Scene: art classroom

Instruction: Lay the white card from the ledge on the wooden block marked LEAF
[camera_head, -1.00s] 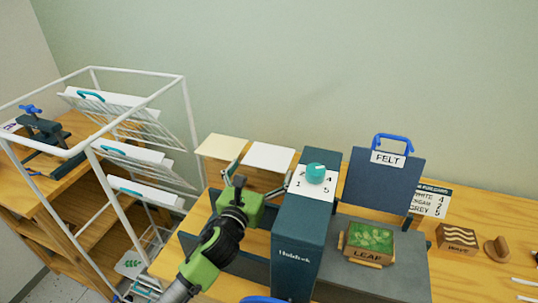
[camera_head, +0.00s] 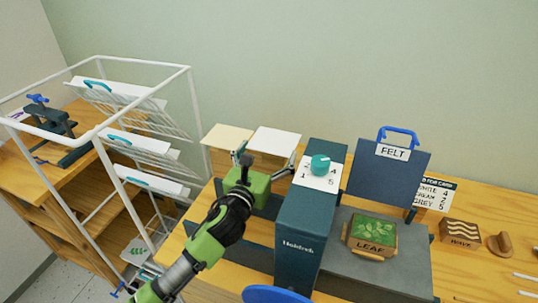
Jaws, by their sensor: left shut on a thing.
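The white card (camera_head: 274,141) is at the back, beside a cream card (camera_head: 228,136) over the wooden ledge. My left gripper (camera_head: 266,160) is shut on the white card's near edge; its green body hides part of the ledge below. The card looks roughly level, and I cannot tell how far it is above the ledge. The wooden block marked LEAF (camera_head: 369,252) lies on the grey bed right of the dark blue housing, its green leaf-patterned face up and bare. My right gripper is not in view.
The tall dark blue housing (camera_head: 300,245) with a teal knob (camera_head: 320,164) stands between gripper and block. The upright FELT panel (camera_head: 387,178) rises behind the block. A WAVE block (camera_head: 460,234) is further right. A white wire rack (camera_head: 190,120) stands left.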

